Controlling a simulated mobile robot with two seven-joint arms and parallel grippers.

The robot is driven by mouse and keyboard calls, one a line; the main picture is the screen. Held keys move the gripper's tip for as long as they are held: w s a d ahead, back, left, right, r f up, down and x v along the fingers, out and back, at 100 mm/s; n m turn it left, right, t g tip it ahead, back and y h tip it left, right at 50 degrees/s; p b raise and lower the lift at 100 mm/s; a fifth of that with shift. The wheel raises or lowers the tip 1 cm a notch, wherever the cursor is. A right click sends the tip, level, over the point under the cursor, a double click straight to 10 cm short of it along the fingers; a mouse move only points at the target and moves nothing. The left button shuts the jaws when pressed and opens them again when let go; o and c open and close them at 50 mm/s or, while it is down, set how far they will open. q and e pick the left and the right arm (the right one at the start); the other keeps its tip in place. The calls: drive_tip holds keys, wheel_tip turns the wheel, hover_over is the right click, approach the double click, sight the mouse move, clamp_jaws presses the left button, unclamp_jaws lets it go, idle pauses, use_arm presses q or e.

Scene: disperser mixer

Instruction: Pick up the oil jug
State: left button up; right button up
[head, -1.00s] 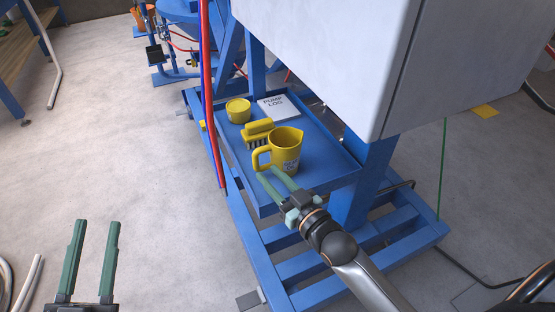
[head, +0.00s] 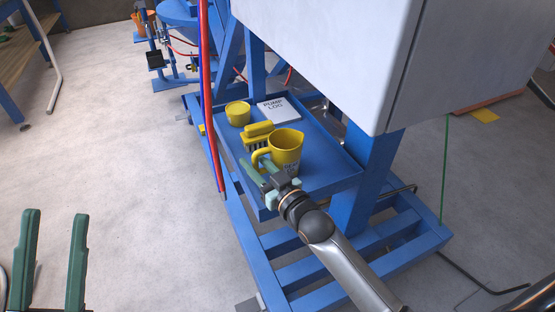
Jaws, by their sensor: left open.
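The oil jug (head: 287,148) is a yellow pitcher with its handle on the left and dark lettering too small to read. It stands upright on the blue tray (head: 325,160). My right gripper (head: 258,162) is open at the jug's handle, with one green finger on the left of the handle's lower part and the other in front of the jug's side. I cannot tell whether the fingers touch it. The gripper hides part of the jug's lower front. My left gripper (head: 53,220) is open and empty over the floor at the lower left.
On the tray behind the jug are a yellow brush (head: 257,134), a yellow round container (head: 238,113) and a white pump log (head: 278,108). A grey cabinet (head: 320,50) overhangs the tray's right side. Red and blue hoses (head: 211,120) hang at its left.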

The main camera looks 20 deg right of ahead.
clamp_jaws()
idle(0.3)
drive_tip(key=shift+r, duration=0.15)
